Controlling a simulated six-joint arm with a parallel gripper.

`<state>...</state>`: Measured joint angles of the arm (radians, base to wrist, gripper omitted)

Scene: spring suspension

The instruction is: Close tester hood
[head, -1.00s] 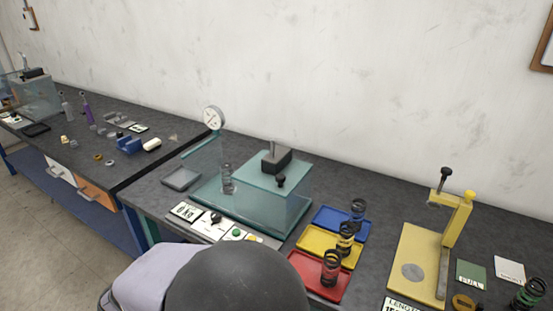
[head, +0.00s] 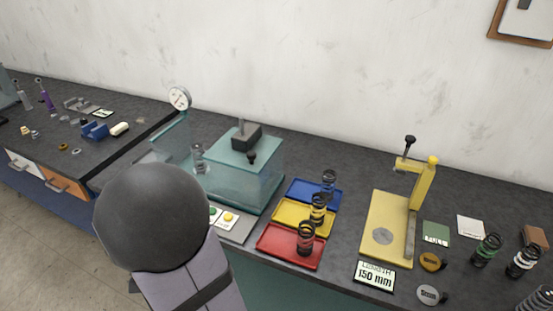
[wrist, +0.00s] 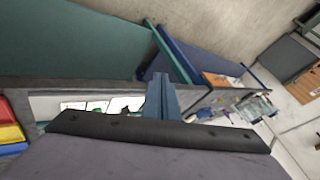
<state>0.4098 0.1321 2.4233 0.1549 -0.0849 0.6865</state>
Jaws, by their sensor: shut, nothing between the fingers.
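The spring tester has a teal see-through hood (head: 262,180) on the right part of its base. A black knob (head: 251,158) is on the hood's top, beside a dark block (head: 246,138). A grey spring (head: 198,158) stands to the left of the hood, and the hood does not seem to cover it. My gripper (wrist: 163,98) shows in the wrist view with its fingers together and empty, over the bench's front edge. In the head view my dark rounded arm link hides the gripper and the tester's front left part.
A dial gauge (head: 179,98) rises behind the tester. Red (head: 277,245), yellow (head: 290,217) and blue (head: 304,193) trays with springs stand to its right. Further right is a yellow length gauge (head: 379,215). A second bench with parts lies at left.

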